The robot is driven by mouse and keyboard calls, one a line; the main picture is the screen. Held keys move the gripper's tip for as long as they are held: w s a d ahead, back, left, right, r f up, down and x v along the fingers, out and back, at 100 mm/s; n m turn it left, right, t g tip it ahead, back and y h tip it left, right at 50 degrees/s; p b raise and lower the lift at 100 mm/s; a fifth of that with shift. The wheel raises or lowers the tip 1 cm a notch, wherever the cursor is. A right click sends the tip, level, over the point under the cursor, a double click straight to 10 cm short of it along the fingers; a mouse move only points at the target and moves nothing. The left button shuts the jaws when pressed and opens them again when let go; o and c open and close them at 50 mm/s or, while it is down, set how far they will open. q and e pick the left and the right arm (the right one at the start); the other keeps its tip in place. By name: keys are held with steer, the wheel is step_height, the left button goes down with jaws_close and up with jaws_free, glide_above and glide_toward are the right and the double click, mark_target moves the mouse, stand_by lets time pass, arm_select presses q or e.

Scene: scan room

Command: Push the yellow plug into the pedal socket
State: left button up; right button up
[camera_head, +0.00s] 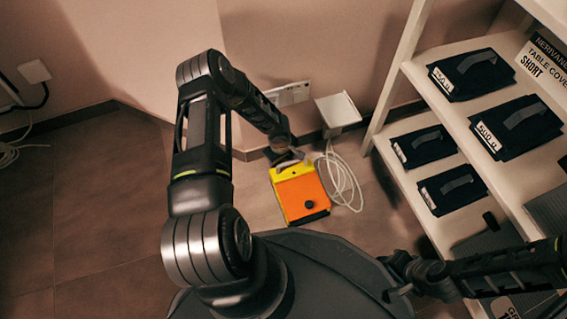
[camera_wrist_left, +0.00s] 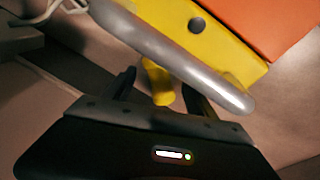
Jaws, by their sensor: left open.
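The pedal (camera_head: 299,193) is a yellow box with an orange top and a black round knob, lying on the floor. Its yellow side (camera_wrist_left: 222,48) shows a dark round spot in the left wrist view; I cannot tell if that is the socket. The yellow plug (camera_wrist_left: 158,83) shows between the fingers of my left gripper (camera_wrist_left: 155,92), partly hidden by a grey metal bar (camera_wrist_left: 175,55). My left gripper is open around the plug, and it also shows at the pedal's far edge in the head view (camera_head: 287,158). My right gripper (camera_head: 391,278) looks open and empty, well away from the pedal.
A white cable (camera_head: 345,185) lies coiled right of the pedal. A white wall box (camera_head: 337,110) and a socket plate (camera_head: 289,94) are behind it. Shelves with dark folded packs (camera_head: 471,74) stand at the right. The floor (camera_head: 105,205) at left is clear.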

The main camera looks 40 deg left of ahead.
arm_select(q)
steer(key=shift+c, duration=0.4)
jaws_close()
stand_by(0.7)
